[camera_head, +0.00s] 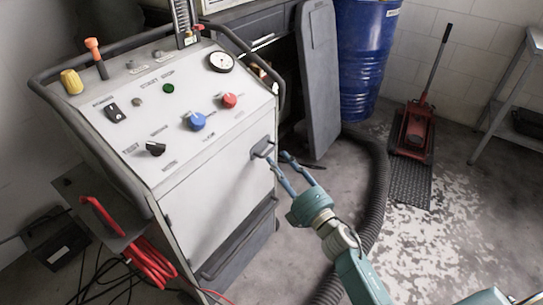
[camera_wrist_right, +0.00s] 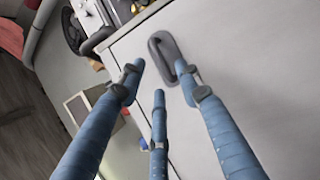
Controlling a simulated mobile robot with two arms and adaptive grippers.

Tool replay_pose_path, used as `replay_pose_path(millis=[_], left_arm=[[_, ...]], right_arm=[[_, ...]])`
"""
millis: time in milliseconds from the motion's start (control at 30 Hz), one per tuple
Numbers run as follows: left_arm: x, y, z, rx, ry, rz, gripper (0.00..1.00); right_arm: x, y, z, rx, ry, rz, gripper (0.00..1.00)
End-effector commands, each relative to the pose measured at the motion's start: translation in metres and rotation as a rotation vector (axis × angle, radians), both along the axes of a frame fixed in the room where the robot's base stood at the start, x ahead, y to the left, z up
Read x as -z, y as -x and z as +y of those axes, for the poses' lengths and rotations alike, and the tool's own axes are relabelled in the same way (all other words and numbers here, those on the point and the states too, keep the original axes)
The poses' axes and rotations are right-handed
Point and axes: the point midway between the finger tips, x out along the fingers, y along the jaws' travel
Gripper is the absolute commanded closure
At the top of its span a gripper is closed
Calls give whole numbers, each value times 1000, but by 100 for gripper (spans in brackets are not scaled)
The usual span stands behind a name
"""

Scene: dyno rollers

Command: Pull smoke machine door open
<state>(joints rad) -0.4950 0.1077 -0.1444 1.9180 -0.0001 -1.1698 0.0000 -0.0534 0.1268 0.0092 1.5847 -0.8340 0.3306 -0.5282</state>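The smoke machine (camera_head: 190,110) stands at the left in the head view, with a sloped white control panel. Its door (camera_head: 205,205) is the pale front panel and looks closed. A dark loop handle (camera_head: 262,148) sits near the door's upper right edge; the handle also shows in the right wrist view (camera_wrist_right: 157,42). My right gripper (camera_head: 277,157) is at this handle with its blue fingers spread. In the wrist view one finger overlaps the handle's lower end, while the others (camera_wrist_right: 145,82) are off to its left. Whether that finger touches is unclear. My left gripper is not in view.
A thick black hose (camera_head: 375,200) runs along the floor to the right of the machine. A dark grey panel (camera_head: 318,80) and a blue barrel (camera_head: 364,60) stand behind. A red jack (camera_head: 414,130) is farther right. Red cables (camera_head: 145,262) hang at the machine's left side.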

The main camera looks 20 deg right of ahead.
Motion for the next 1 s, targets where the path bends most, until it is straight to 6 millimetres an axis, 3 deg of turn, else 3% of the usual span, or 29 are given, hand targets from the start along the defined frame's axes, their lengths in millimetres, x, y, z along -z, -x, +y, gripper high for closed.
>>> replay_pose_path(millis=[233, 633, 800, 1000], left_arm=[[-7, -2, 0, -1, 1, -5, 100], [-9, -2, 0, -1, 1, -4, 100], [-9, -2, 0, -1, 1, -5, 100], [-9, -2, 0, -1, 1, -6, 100]], right_arm=[[-5, -35, 10, 1, -1, 0, 66], [-5, -42, 12, 1, -1, 3, 66], [-5, -42, 12, 1, -1, 3, 98], [-5, -42, 12, 1, -1, 3, 100]])
